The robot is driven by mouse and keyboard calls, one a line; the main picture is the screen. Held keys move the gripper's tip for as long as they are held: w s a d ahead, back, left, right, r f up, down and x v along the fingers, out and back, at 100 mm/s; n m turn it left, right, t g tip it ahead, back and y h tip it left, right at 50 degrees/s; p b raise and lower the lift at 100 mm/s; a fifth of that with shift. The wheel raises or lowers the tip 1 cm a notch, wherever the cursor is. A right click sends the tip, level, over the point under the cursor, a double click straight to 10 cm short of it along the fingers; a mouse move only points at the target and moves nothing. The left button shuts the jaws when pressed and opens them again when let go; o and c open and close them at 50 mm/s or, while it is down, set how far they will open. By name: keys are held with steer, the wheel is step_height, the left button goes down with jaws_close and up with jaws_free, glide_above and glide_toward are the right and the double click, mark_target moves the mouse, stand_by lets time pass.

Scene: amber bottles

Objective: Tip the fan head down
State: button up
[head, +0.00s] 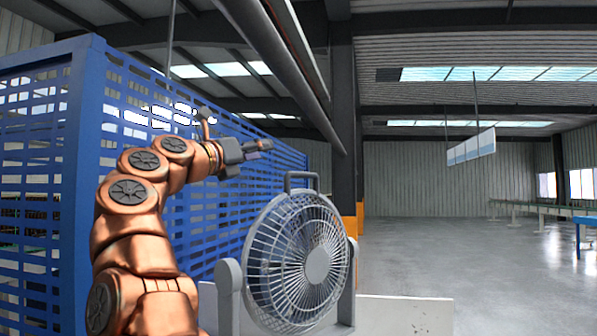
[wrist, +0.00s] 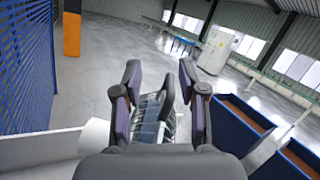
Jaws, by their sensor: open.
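The fan (head: 300,262) has a round grey wire cage with a pale hub and stands in a grey forked stand (head: 229,295). Its head faces right of the camera and looks roughly upright. A dark grey handle (head: 302,176) rises from the top of the cage. My gripper (head: 268,146) is above and slightly left of the handle, apart from it in the head view. In the wrist view my gripper (wrist: 160,78) is open, with the fan's handle (wrist: 167,95) and part of the cage (wrist: 149,118) showing between the fingers. Contact cannot be told there.
The fan stands at a pale surface (head: 415,315). A tall blue lattice fence (head: 80,130) is behind my arm at left. A dark column with an orange base (head: 350,222) stands behind the fan. Blue-sided boxes (wrist: 232,122) show at right in the wrist view. Open floor (head: 460,250) lies right.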

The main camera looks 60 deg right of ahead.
mark_target(293, 174)
steer(key=s+f+m+y, duration=0.1)
steer(key=s+d+f+m+g+y, duration=0.1)
steer(key=f, duration=0.1)
steer(key=s+d+f+m+g+y, duration=0.1)
steer(key=f, duration=0.1)
steer(key=shift+s, duration=0.15)
steer(key=d+p, duration=0.1)
steer(key=d, duration=0.2)
steer(key=s+d+p, duration=0.1)
steer(key=d, duration=0.2)
steer(key=shift+s+d, duration=0.2)
steer(key=shift+d, duration=0.55)
steer(key=shift+c, duration=0.3)
steer(key=shift+s, duration=0.1)
jaws_close()
